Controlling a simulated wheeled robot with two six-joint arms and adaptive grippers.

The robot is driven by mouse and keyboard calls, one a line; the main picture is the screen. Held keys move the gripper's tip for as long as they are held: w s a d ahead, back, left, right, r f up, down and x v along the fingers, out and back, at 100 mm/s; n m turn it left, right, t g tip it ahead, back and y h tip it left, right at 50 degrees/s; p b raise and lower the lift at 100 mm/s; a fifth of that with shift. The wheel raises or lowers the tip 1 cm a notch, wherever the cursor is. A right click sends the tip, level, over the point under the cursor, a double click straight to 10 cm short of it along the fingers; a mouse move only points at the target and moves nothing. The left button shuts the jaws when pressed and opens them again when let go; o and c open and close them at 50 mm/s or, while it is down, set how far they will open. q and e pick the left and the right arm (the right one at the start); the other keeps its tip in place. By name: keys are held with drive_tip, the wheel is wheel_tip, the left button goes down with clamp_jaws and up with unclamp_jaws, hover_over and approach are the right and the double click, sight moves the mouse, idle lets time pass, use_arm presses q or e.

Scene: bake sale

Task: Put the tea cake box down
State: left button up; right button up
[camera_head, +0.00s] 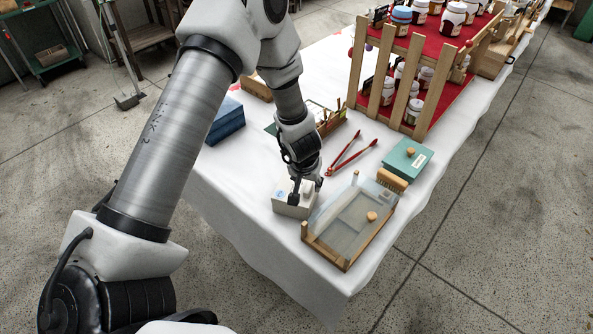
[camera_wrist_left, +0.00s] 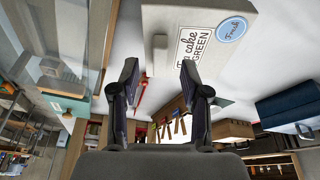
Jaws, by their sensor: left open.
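The tea cake box (camera_head: 291,207) is a small cream box on the white tablecloth near the table's front left edge. In the left wrist view the box (camera_wrist_left: 215,12) shows at the top, with a "Tea cake GREEN" label and a round blue "Fresh" sticker. A small pale knob stands out from it. My left gripper (camera_head: 306,186) is right over the box. In its wrist view the gripper (camera_wrist_left: 158,72) has its two fingers apart, with the knob in line with the gap between them. My right gripper is out of view.
A wooden case with a clear lid (camera_head: 328,253) stands close to the right of the box. Red tongs (camera_head: 343,155), a green box (camera_head: 405,157) and a blue box (camera_head: 226,120) lie farther back. A wooden rack (camera_head: 427,77) holds jars. Cloth is bare left of the box.

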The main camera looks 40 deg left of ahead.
use_arm(q)
drive_tip(key=shift+x, duration=1.25)
drive_tip(key=shift+s+r, duration=0.1)
drive_tip(key=shift+r, duration=0.05)
clamp_jaws()
